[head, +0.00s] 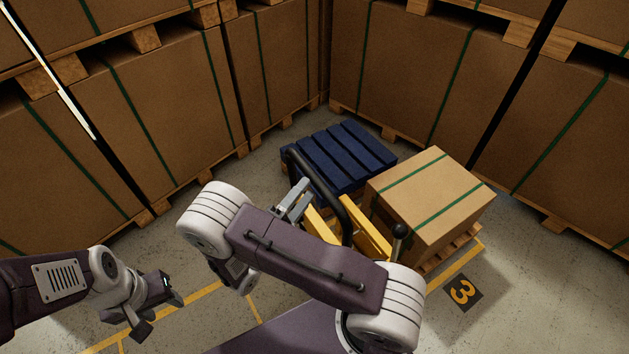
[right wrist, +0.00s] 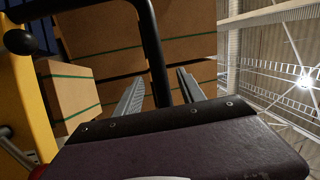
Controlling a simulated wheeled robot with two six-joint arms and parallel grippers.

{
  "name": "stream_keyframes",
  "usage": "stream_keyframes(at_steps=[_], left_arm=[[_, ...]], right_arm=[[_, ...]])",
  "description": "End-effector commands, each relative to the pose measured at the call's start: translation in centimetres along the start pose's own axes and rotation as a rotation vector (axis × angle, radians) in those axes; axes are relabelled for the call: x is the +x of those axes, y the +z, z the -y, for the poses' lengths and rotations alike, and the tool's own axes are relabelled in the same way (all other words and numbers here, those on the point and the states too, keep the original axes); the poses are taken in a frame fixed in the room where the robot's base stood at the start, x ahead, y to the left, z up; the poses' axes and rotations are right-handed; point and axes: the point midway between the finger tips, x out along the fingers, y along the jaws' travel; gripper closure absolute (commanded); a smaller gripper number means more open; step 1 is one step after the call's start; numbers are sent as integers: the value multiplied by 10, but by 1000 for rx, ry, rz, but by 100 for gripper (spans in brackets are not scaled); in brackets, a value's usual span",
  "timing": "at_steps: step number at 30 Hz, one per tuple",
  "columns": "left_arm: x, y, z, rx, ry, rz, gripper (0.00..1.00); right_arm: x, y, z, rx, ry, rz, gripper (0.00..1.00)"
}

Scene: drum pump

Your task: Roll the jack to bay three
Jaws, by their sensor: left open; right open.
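The yellow jack (head: 365,236) is partly hidden behind my right arm, beside a strapped carton (head: 432,200) on a wooden pallet. Its black loop handle (head: 318,182) rises toward the blue pallet. My right gripper (head: 297,199) is open at the handle. In the right wrist view the black handle bar (right wrist: 155,50) stands between its two grey fingers (right wrist: 158,90); I cannot tell whether they touch it. The bay three marker (head: 463,291) is on the floor in front of the carton. My left gripper (head: 154,308) is open and empty at the lower left.
A blue pallet (head: 338,158) lies behind the handle. Tall stacks of strapped cartons (head: 165,100) on pallets close off the left, back and right. A black-knobbed lever (head: 399,233) stands by the jack. Yellow floor lines (head: 206,292) mark bays; bare floor shows at lower right.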

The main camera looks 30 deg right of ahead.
Motion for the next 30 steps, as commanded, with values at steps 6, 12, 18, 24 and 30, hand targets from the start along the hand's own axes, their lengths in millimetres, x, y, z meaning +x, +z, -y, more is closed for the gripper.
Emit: stream_keyframes(at_steps=[6,12,18,24,30], left_arm=[[-4,0,0,0,0,0,53],[-4,0,0,0,0,0,53],[-4,0,0,0,0,0,53],[-4,0,0,0,0,0,53],[-4,0,0,0,0,0,53]], right_arm=[[39,-1,0,0,1,-3,53],[50,0,-1,1,1,1,53],[49,0,-1,1,1,1,62],[49,0,-1,1,2,1,100],[49,0,-1,1,3,1,100]])
